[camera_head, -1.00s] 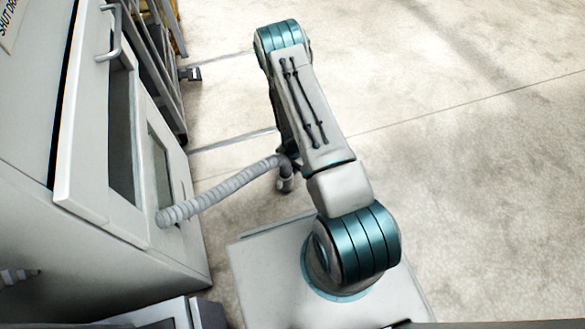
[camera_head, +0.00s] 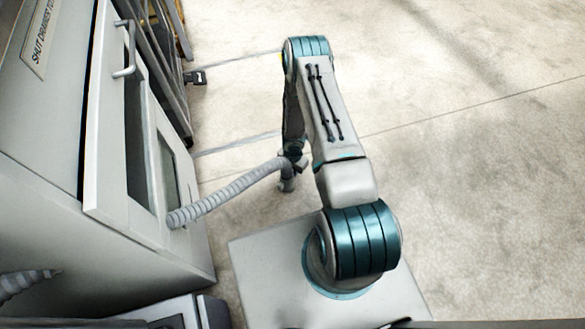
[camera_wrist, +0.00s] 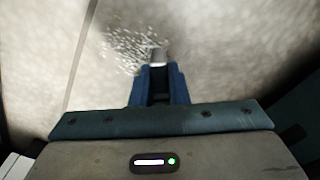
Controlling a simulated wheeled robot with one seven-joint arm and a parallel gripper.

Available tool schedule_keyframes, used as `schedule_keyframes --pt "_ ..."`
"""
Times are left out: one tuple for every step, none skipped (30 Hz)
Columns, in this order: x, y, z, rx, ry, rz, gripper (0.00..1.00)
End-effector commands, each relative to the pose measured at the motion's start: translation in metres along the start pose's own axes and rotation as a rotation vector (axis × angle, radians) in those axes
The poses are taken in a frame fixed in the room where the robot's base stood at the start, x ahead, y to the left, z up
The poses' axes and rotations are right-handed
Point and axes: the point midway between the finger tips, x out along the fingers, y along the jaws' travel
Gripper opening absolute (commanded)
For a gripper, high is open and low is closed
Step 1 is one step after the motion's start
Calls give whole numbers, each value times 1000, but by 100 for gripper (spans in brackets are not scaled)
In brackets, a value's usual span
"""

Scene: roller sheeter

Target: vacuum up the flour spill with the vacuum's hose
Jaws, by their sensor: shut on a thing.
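The grey ribbed hose (camera_head: 230,192) comes out of the cabinet front at the left in the head view and runs to the lower end of my arm. My gripper (camera_wrist: 158,88) shows its blue fingers in the wrist view, shut on the hose's nozzle (camera_wrist: 158,56). The nozzle's pale tip points away from my palm. White specks of the flour spill (camera_wrist: 132,48) lie on the floor around and left of the tip. I cannot tell whether the tip touches the floor. The spill is not visible in the head view.
The white cabinet (camera_head: 150,245) stands at the left, with an open drawer or door (camera_head: 105,120) and a handle (camera_head: 127,50). A dark frame with a black bracket (camera_head: 195,77) is behind it. The concrete floor at the right is clear.

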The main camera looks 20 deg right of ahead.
Motion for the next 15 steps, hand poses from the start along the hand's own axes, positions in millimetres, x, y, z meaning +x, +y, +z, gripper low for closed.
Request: schedule_keyframes --pt "-3 0 0 1 0 0 0" --pt "-3 0 1 1 0 0 0" --pt "-3 1 1 2 0 1 0" --pt "-3 1 1 2 1 1 0" --pt "-3 2 1 3 1 2 0" --pt "-3 2 2 3 0 2 0" --pt "-3 2 2 3 -1 2 0" --pt "-3 3 2 4 -1 2 0" --pt "-3 3 2 4 0 2 0" --pt "-4 4 2 5 0 3 0" --pt "-4 4 3 6 0 4 0" --pt "-4 4 3 7 -1 4 0" --pt "-4 4 4 7 -1 4 0" --pt "-4 5 4 8 -2 4 0" --pt "-4 5 4 8 -2 5 0"
